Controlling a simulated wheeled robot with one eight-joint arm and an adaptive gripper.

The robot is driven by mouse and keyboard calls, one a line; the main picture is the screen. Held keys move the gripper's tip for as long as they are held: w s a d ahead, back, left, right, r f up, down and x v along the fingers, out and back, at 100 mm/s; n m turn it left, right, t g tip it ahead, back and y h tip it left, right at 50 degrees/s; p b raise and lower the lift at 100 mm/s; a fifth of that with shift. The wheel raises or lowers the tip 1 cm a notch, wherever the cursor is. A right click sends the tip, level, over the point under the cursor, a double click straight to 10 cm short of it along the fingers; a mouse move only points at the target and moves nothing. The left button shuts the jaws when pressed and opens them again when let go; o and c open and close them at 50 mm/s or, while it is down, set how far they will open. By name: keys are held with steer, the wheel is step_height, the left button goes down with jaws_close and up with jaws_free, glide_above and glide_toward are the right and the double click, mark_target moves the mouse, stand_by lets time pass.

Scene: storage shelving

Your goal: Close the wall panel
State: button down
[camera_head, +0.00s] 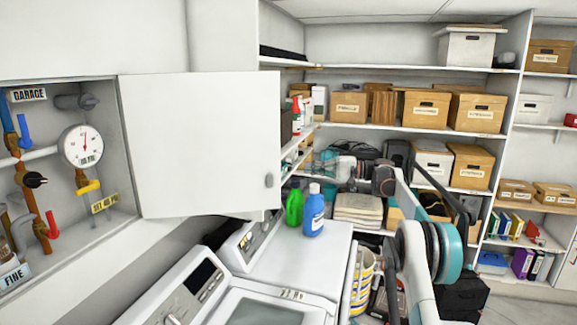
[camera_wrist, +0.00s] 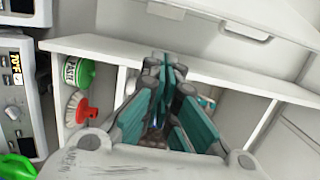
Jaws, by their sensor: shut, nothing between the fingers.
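The wall panel is a white door (camera_head: 200,145), standing open in the head view, swung out to the right of its recessed wall box (camera_head: 108,205). Its hinge side is at the left and a small grey handle (camera_head: 269,180) is near its right edge. My gripper (camera_head: 322,164) is right of the door in the head view, apart from it, in front of the shelves. In the wrist view my gripper (camera_wrist: 166,72) has its teal-padded fingers together, with nothing held.
Pipes and a gauge (camera_head: 82,146) fill the wall box. White machines (camera_head: 190,290) stand below the door. A green bottle (camera_head: 294,207) and a blue bottle (camera_head: 313,214) stand on the rear one. Shelves with cardboard boxes (camera_head: 427,108) line the back.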

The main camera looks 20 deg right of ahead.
steer(key=p+x, duration=0.3)
steer(key=x, duration=0.7)
steer(key=s+p, duration=0.1)
steer(key=s, duration=0.3)
steer(key=shift+a, duration=0.1)
steer(key=shift+s+f, duration=0.1)
steer(key=shift+s, duration=0.05)
